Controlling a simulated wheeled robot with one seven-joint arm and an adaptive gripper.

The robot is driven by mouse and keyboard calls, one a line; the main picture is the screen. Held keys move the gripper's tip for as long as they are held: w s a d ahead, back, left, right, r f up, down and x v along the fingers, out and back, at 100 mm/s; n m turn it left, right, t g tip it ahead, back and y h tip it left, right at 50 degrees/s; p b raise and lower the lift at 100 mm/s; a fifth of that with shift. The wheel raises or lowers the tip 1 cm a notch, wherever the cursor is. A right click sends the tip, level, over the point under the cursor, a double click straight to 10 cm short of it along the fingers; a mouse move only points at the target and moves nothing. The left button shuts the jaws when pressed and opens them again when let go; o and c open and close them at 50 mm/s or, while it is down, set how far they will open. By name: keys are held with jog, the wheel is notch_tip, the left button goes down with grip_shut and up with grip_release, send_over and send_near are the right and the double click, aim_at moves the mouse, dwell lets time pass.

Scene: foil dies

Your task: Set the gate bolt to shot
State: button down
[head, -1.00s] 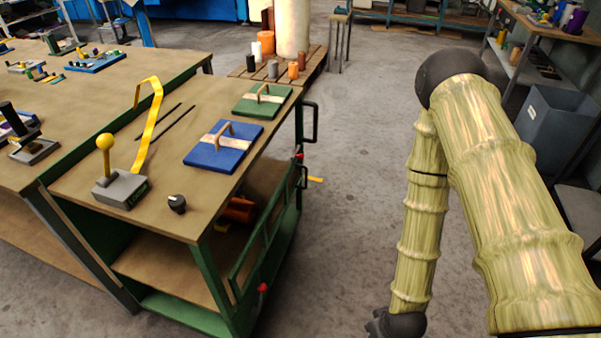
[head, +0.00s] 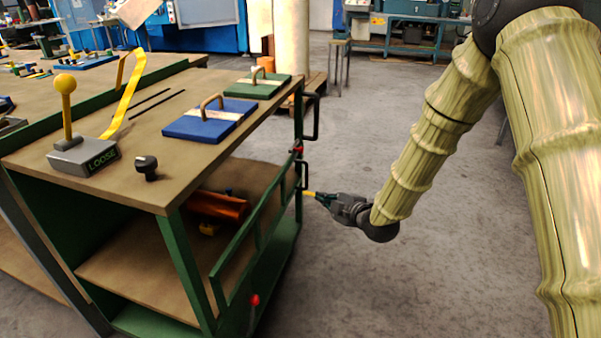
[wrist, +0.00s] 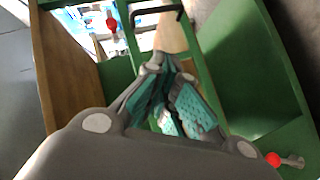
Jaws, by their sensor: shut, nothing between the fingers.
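The green cart's side has a low railed gate (head: 245,255). A red knob (head: 254,300) sits low near its front end, and another red knob (head: 297,150) sits higher near the far corner post. In the wrist view, one red knob (wrist: 273,159) with a short grey rod is at lower right, and another red knob (wrist: 111,23) is at upper left. I cannot tell which is the gate bolt's. My gripper (head: 322,198) is shut and empty, just outside the cart's far corner. Its teal-padded fingers (wrist: 168,76) point at the green frame in the wrist view.
A black handle (head: 313,115) sticks out from the cart's end above my gripper. A yellow strip (head: 308,194) shows beside the fingertips. The cart top carries a yellow-knobbed lever (head: 66,105), blue plate (head: 205,125) and green plate (head: 257,87). The floor to the right is open.

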jog(key=w+a+r+n+t+y+b, duration=0.1)
jog(key=w+a+r+n+y+b, duration=0.1)
jog(key=r, duration=0.4)
jog(key=shift+w+a+n+b, duration=0.3)
jog(key=shift+w+n+b, duration=0.35)
jog(key=shift+w+n, duration=0.55)
jog(key=b, duration=0.4)
send_near(292, 150)
jog(key=shift+t, duration=0.3)
jog(key=w+a, duration=0.1)
jog(key=w+a+f, duration=0.1)
jog(key=w+a, duration=0.1)
jog(key=shift+f, duration=0.2)
jog(key=shift+w, duration=0.4)
jog(key=shift+w+r, duration=0.1)
jog(key=shift+w, duration=0.05)
